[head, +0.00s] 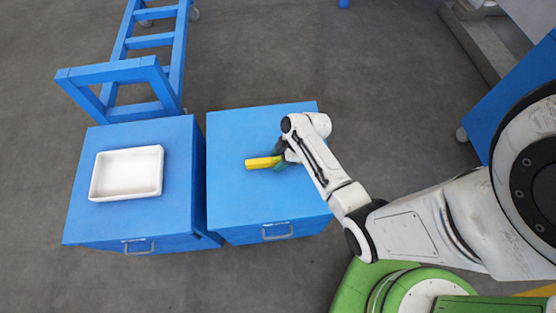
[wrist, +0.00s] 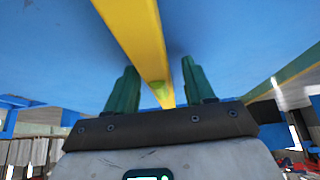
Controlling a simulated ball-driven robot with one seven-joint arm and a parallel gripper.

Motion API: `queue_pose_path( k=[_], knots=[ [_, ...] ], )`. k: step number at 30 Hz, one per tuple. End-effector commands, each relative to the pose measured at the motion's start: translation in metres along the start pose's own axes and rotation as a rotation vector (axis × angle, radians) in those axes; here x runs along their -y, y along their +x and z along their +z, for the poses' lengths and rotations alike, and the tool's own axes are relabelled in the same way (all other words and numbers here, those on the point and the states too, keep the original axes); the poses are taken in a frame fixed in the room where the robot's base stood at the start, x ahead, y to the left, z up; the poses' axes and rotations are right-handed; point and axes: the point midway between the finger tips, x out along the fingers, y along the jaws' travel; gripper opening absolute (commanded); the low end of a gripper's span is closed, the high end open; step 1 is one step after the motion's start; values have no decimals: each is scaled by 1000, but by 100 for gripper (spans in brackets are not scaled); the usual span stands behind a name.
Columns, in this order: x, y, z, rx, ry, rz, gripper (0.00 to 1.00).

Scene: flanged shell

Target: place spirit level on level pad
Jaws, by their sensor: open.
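The yellow spirit level (head: 262,162) is on or just above the top of the right blue cabinet. My gripper (head: 285,158) is at the level's right end and partly hides it. In the wrist view the level (wrist: 140,40) runs between the two green fingers of my gripper (wrist: 160,88), with a greenish vial low on it. The fingers are apart, one on each side, with blue showing between the right finger and the level. I cannot tell whether the left finger touches it. No level pad is clearly recognisable.
The right blue cabinet (head: 235,205) has bare top around the level. A white shallow tray (head: 126,196) sits on the left blue cabinet (head: 95,222), across a narrow gap. A blue ladder-like frame (head: 150,40) stands behind. A yellow-green strip (wrist: 290,70) crosses the wrist view's right side.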

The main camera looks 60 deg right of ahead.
Motion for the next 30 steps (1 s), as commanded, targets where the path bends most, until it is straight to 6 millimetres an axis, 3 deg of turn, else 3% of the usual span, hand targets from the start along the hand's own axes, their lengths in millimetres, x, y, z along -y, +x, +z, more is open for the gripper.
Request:
queue_pose_path(
  k=[5,21,30],
  knots=[
    [0,0,0,0,0,0,52],
    [0,0,0,0,0,0,1],
    [0,-1,0,0,0,1,0]
  ],
)
